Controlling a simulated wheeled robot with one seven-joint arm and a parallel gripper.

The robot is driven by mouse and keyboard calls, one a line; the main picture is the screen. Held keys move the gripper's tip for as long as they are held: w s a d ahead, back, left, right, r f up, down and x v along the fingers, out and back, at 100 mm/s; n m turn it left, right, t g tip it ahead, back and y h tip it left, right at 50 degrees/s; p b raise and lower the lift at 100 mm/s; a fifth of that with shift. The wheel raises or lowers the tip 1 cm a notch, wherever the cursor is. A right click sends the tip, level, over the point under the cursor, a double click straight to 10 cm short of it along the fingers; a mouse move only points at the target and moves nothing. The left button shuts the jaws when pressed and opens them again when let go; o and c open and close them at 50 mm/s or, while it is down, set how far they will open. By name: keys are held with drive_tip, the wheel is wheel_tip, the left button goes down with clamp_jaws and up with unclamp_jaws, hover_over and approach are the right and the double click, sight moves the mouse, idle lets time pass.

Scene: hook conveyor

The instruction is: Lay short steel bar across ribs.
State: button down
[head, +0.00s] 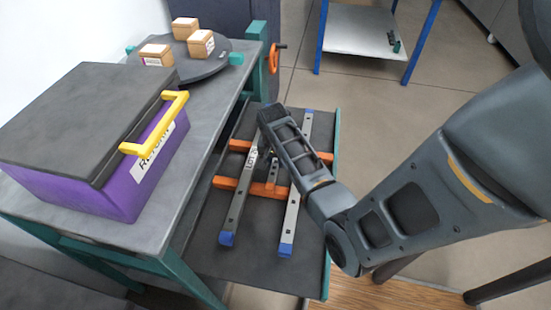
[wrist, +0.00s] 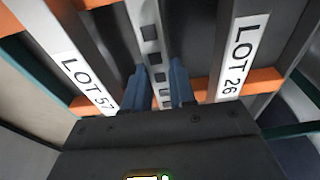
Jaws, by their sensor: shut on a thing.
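My gripper (wrist: 157,82) is shut on a short steel bar (wrist: 150,35) with square holes, which runs between its two blue fingers in the wrist view. In the head view my gripper (head: 270,160) is over the middle of the rack, and my own arm mostly hides the held bar. Two orange ribs (head: 226,183) cross the rack, and part of one shows in the wrist view (wrist: 264,80). The held bar lies between two longer bars, labelled LOT 57 (wrist: 88,80) and LOT 26 (wrist: 236,60). I cannot tell whether it touches the ribs.
The two long bars with blue ends (head: 233,212) (head: 290,225) lie across the ribs on a dark tray (head: 215,262). A bench at the left bears a purple box (head: 110,200) with a yellow handle and a round turntable (head: 215,66) with small boxes.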

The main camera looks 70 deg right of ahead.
sight(275, 166)
drive_tip(key=c, duration=0.8)
unclamp_jaws()
drive_tip(key=shift+c, duration=0.2)
drive_tip(key=shift+a+r, duration=0.2)
drive_tip(key=shift+r, duration=1.1)
drive_tip(key=shift+a+r, duration=0.15)
drive_tip(key=shift+r, duration=1.15)
drive_tip(key=shift+a+r, duration=0.2)
drive_tip(key=shift+r, duration=1.1)
drive_tip(key=shift+a+f, duration=0.1)
